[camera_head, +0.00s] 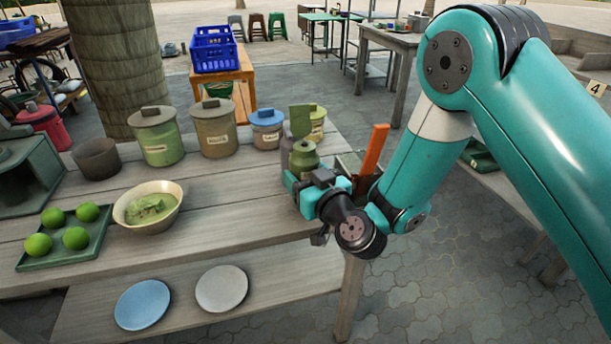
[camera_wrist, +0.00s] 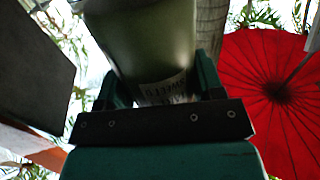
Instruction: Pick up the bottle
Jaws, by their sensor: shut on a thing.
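The bottle (camera_head: 305,157) is green with a narrow neck and stands upright at the right end of the wooden table. My gripper (camera_head: 302,185) is around its lower body and shut on it. In the wrist view the green bottle (camera_wrist: 150,45) rises between the two fingers of my gripper (camera_wrist: 160,88), with part of a pale label showing low on it. The bottle's base is hidden behind my gripper in the head view, so I cannot tell whether it touches the table.
Lidded jars (camera_head: 215,130) stand behind, left of the bottle. A holder with an orange-handled tool (camera_head: 374,150) is close on the right. A bowl of green food (camera_head: 150,207) and a tray of limes (camera_head: 95,250) are at left. The table's front middle (camera_head: 235,222) is clear.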

